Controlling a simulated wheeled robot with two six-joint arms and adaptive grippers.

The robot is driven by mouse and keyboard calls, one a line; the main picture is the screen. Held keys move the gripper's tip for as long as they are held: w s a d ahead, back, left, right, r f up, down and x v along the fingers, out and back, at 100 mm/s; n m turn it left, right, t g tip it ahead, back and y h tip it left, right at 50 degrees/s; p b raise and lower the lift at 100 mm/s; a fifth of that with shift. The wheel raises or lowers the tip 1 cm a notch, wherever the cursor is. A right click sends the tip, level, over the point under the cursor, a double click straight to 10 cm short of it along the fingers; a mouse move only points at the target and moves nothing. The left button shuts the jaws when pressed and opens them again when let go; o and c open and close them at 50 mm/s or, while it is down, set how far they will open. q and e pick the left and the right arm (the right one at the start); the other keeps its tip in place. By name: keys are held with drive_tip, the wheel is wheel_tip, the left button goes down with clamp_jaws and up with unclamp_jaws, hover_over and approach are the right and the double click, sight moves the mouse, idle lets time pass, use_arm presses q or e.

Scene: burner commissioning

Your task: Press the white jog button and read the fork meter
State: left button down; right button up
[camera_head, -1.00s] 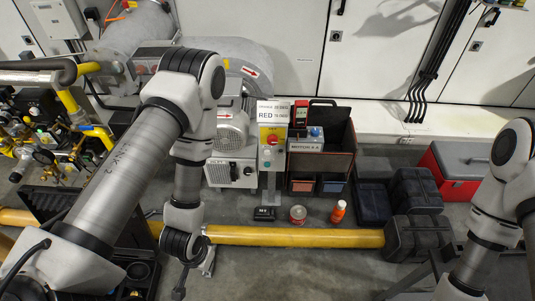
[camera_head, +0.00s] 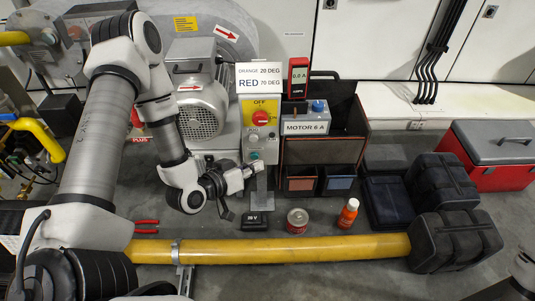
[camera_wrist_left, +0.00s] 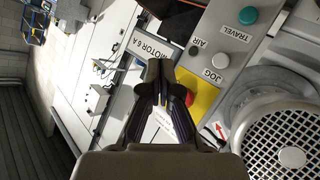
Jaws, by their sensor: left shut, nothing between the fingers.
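The white jog button (camera_head: 253,137) sits on the grey control post, below the red knob (camera_head: 261,118) on its yellow OFF plate and above a teal button (camera_head: 254,155). The jog button also shows in the left wrist view (camera_wrist_left: 220,60), beside its JOG label. The red fork meter (camera_head: 298,77) stands upright above the MOTOR 6 A box, its display reading 0.0 A. My left gripper (camera_head: 254,169) is shut and empty, just below the teal button in the head view. Its closed fingers (camera_wrist_left: 160,68) show left of the jog button in the wrist view. My right gripper is out of view.
A blower motor (camera_head: 201,108) stands left of the post. Right of it is a black organiser (camera_head: 322,150) with bins. A yellow pipe (camera_head: 300,249) crosses the floor, with a can (camera_head: 297,221) and an orange bottle (camera_head: 348,213) behind it. Black cases (camera_head: 445,183) stand at right.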

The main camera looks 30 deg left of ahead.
sight(254, 138)
use_arm(q)
drive_tip(key=shift+n+t+y, duration=0.4)
drive_tip(key=shift+n+t, duration=0.1)
drive_tip(key=f+b, duration=0.1)
drive_tip(key=w+a+f+b, duration=0.1)
drive_tip(key=f+b, duration=0.1)
drive_tip(key=a+f+b, duration=0.1)
drive_tip(key=f, duration=0.1)
drive_tip(key=shift+w+a+f+b, duration=0.15)
drive_tip(key=shift+w+b, duration=0.1)
drive_tip(key=shift+b, duration=0.05)
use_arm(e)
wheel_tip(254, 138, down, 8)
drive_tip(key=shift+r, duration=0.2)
use_arm(q)
drive_tip(key=w+a, duration=0.4)
drive_tip(key=w, duration=0.3)
drive_tip(key=shift+w+a+p, duration=0.25)
drive_tip(key=shift+p, duration=0.1)
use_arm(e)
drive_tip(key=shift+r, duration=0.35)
use_arm(q)
drive_tip(key=shift+w, duration=0.1)
drive_tip(key=shift+w+a, duration=0.2)
drive_tip(key=shift+w, duration=0.05)
